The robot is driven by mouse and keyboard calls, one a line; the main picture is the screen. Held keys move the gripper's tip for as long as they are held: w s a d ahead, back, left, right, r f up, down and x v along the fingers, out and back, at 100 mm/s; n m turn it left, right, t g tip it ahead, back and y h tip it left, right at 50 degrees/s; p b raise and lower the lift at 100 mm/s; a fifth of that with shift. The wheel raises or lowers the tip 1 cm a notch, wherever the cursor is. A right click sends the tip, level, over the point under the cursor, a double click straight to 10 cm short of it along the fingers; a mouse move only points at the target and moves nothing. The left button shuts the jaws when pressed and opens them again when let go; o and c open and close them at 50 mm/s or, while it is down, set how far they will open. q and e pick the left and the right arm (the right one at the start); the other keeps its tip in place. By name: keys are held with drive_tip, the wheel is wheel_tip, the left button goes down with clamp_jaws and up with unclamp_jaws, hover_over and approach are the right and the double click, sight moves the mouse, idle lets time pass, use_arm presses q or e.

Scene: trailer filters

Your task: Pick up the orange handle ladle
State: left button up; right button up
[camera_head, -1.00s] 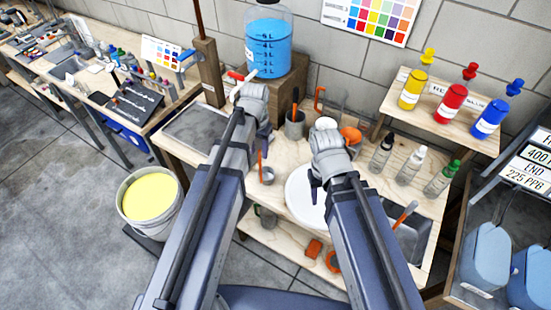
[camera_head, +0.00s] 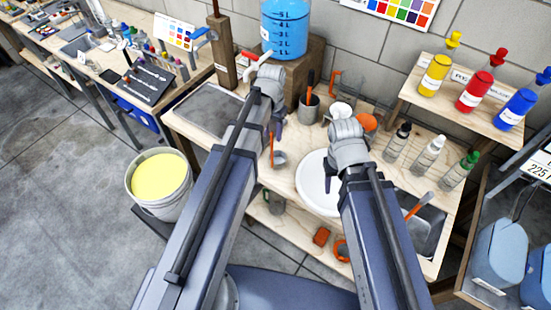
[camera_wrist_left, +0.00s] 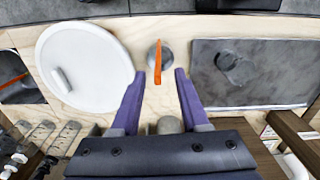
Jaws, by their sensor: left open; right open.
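The orange handle ladle (camera_head: 279,158) stands on the wooden workbench, its grey cup down and its thin orange handle up. In the left wrist view the ladle (camera_wrist_left: 158,56) sits between the white round lid and a grey tray. My left gripper (camera_head: 276,130) is open just above it. In the left wrist view my left gripper (camera_wrist_left: 157,78) has its purple fingers apart on either side of the handle, with gaps and no visible contact. My right gripper (camera_head: 330,178) is open and empty above the white round lid (camera_head: 314,192).
A grey tray (camera_head: 205,108) lies left of the ladle. A cup with orange-handled tools (camera_head: 308,108) stands behind, below the blue jug (camera_head: 285,28). Several dropper bottles (camera_head: 428,157) stand at right. A bucket of yellow paint (camera_head: 160,180) stands on the left.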

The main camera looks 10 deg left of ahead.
use_arm(q)
wheel_tip(320, 180, down, 5)
drive_tip(key=b, duration=0.4)
drive_tip(key=shift+s+r, duration=0.1)
drive_tip(key=shift+s, duration=0.05)
clamp_jaws()
